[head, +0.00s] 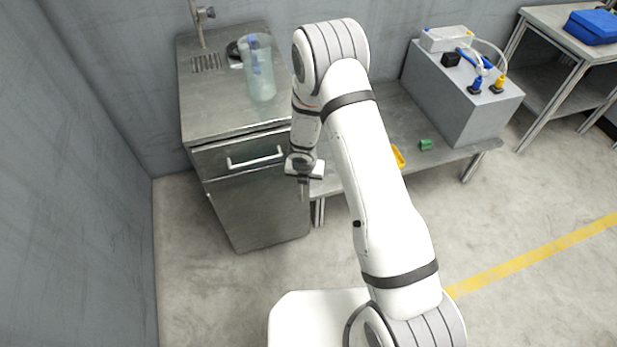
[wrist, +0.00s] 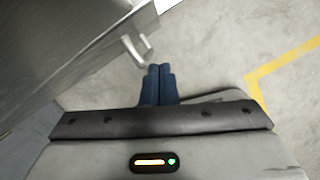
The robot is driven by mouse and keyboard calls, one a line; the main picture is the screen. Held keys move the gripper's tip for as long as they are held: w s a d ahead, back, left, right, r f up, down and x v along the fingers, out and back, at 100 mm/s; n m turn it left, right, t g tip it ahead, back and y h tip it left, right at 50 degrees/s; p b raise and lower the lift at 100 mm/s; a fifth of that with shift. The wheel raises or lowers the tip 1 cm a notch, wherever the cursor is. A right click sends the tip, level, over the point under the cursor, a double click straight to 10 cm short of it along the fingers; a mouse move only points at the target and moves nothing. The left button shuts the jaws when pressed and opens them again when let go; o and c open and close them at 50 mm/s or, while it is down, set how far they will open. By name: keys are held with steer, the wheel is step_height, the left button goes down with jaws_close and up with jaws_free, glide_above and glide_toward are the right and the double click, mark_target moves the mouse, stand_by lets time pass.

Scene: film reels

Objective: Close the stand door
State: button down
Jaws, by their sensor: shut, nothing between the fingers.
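The stand is a grey metal cabinet (head: 218,115) at the left of the head view. Below its drawer (head: 214,162) is the stand door (head: 258,215), a plain grey panel; it looks about flush with the front, but I cannot tell whether a small gap is open. My gripper (head: 303,193) points down just in front of the stand's right front edge. In the wrist view its blue fingers (wrist: 158,70) are together with nothing between them. A metal handle (wrist: 140,48) is close beyond the fingertips; I cannot tell whether they touch it.
The drawer has a bar handle (head: 255,160). A clear container (head: 258,70) and a tap (head: 201,20) are on the stand top. A low bench (head: 452,155) on the right carries a grey box (head: 462,105) and a green piece (head: 426,145). Floor in front of the stand is clear.

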steer(key=shift+w+d, duration=0.15)
steer(key=shift+d, duration=0.1)
steer(key=shift+d, duration=0.1)
steer(key=s+d+r+p, duration=0.1)
steer(key=s+r+p, duration=0.1)
steer(key=s+r, duration=0.4)
step_height(320, 180, up, 4)
steer(key=shift+d+f, duration=0.15)
steer(key=shift+d, duration=0.15)
steer(key=shift+s, duration=0.1)
